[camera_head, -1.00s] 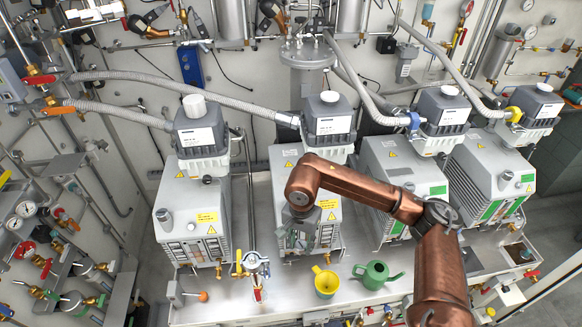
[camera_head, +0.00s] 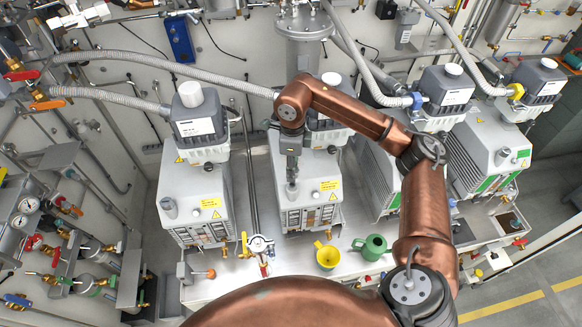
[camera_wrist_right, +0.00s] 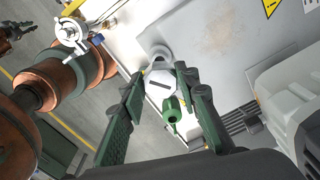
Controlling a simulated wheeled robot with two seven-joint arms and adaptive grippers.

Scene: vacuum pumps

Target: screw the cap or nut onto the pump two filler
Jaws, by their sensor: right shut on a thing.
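Pump two (camera_head: 326,215) is the grey box-shaped pump second from the left in the head view. My right gripper (camera_head: 291,188) points down over its front left top corner. In the right wrist view, my right gripper (camera_wrist_right: 160,92) has its green fingers closed about a pale, many-sided cap (camera_wrist_right: 159,80) with a dark slot. A round grey neck (camera_wrist_right: 160,52), likely the pump two filler, shows just beyond the cap at the pump's edge. Whether the cap touches it I cannot tell. In the head view the gripper hides the cap and filler.
Pump one (camera_head: 187,205) stands to the left, with further pumps to the right. A valve with a white ring (camera_head: 259,245) sits near the bench front between the first two pumps.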

